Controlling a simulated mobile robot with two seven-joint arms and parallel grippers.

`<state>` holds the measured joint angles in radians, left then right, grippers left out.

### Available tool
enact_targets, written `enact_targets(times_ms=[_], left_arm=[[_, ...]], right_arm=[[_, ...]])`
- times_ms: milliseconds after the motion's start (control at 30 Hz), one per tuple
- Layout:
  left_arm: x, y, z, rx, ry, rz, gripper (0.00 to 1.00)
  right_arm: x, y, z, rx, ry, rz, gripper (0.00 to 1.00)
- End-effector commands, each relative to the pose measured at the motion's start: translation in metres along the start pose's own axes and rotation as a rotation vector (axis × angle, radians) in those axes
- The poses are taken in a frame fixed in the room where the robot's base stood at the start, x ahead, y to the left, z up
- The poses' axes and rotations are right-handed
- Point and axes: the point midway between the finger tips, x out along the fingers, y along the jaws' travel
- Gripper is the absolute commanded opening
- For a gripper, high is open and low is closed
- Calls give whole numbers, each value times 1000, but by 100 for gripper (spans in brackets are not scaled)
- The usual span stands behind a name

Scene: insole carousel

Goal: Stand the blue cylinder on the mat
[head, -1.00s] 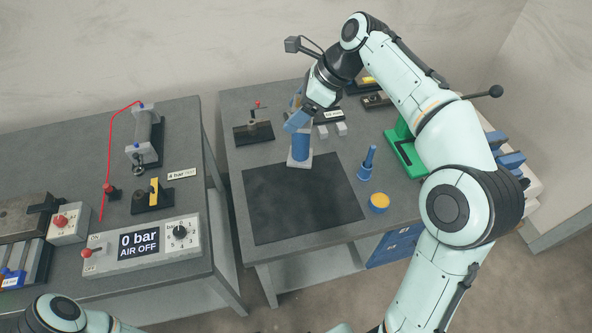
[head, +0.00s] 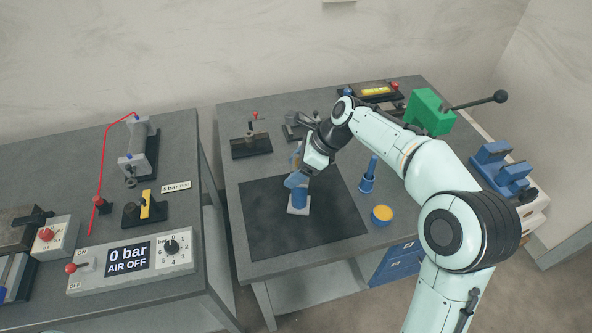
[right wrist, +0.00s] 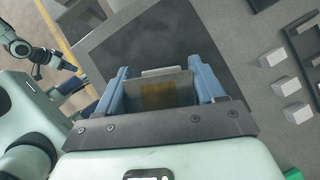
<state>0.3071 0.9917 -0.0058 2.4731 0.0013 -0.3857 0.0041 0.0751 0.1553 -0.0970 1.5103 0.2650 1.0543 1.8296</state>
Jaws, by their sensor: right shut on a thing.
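The blue cylinder (head: 300,198) is upright with a pale square plate (head: 298,211) at its foot. It is over the back middle of the dark mat (head: 262,235); I cannot tell whether the plate touches the mat. My right gripper (head: 297,181) is shut at the top of the cylinder, its blue fingers pointing down. In the right wrist view a grey piece with a brownish patch (right wrist: 160,94) sits between the fingers and hides what is below. Part of my left arm shows small at the upper left of that view; its jaws are unclear.
A blue peg-shaped part (head: 368,176) and a yellow-topped blue cup (head: 382,214) stand right of the mat. A green block with a lever (head: 430,112) is behind them. A black-based fixture (head: 251,146) stands behind the mat. The mat's front is clear.

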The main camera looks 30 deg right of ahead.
Motion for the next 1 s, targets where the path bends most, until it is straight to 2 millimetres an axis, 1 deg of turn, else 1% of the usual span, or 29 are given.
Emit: enact_targets(times_ms=[67, 233, 267, 300, 333, 633, 733, 867, 1000], left_arm=[[2, -1, 0, 0, -1, 0, 43], [1, 0, 0, 0, -1, 0, 43], [1, 0, 0, 0, -1, 0, 43], [1, 0, 0, 0, -1, 0, 43], [1, 0, 0, 0, -1, 0, 43], [1, 0, 0, 0, -1, 0, 43], [0, 0, 0, 0, 0, 0, 43], [-4, 2, -1, 1, 2, 1, 43], [-10, 5, -3, 2, 5, 2, 43]], right_arm=[[3, 0, -1, -2, -4, -3, 0], [2, 0, 0, -3, -5, -4, 0], [4, 0, -2, -1, -1, -1, 71], [4, 0, -2, -1, -1, -1, 84], [3, 0, -2, -1, -1, -1, 93], [2, 0, -2, -1, -1, -2, 93], [-4, -1, -2, -2, -2, -4, 93], [-26, -1, -1, -2, -3, -7, 93], [-57, -1, -1, -1, -2, -7, 93]])
